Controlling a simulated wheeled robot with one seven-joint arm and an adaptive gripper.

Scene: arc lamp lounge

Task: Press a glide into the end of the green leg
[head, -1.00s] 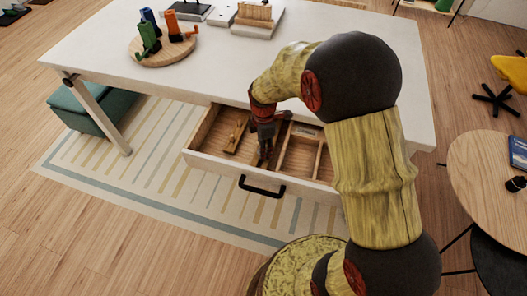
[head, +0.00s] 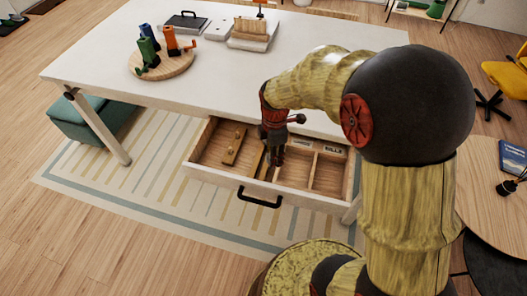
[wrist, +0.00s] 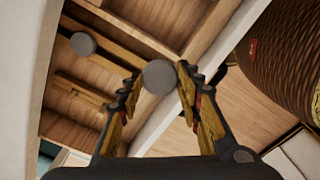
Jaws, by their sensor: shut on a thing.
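My gripper (head: 276,158) is over the open drawer (head: 232,181) of the white table. In the wrist view its fingertips (wrist: 158,82) are shut on a round grey disc, seemingly a glide (wrist: 160,76). A second grey disc (wrist: 83,43) sits over a wooden strip in the drawer. In the head view the held glide is too small to make out. The green piece (head: 147,56), likely the green leg, stands on a round wooden board (head: 165,73) at the table's left, beside a blue piece (head: 148,33) and an orange one (head: 172,42). Its end is not clear.
The white tabletop (head: 215,85) is largely bare between the board and my arm. A black-handled tray (head: 183,22) and a wooden rack (head: 250,32) stand at the back. The drawer has dividers and a black handle (head: 259,197).

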